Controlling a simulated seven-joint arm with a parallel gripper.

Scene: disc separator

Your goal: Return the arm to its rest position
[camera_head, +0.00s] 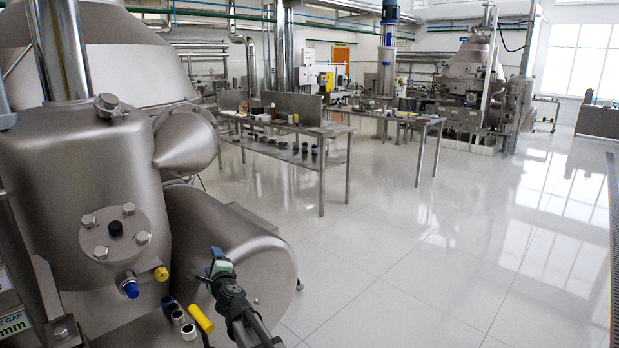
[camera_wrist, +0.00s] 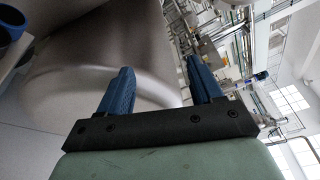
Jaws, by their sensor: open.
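My gripper (camera_head: 218,262) is at the lower middle of the head view, in front of the rounded steel housing of the separator (camera_head: 95,185). In the wrist view, its two blue fingers (camera_wrist: 160,90) stand apart with nothing between them. The gripper is open and empty. My arm runs from it down to the bottom edge of the head view.
A yellow cylinder (camera_head: 201,318) and small cups (camera_head: 188,331) sit just left of my gripper. A blue plug (camera_head: 131,289) and a yellow plug (camera_head: 161,274) stick out of the housing. Steel tables (camera_head: 322,131) stand farther back. The floor (camera_head: 400,270) to the right is clear.

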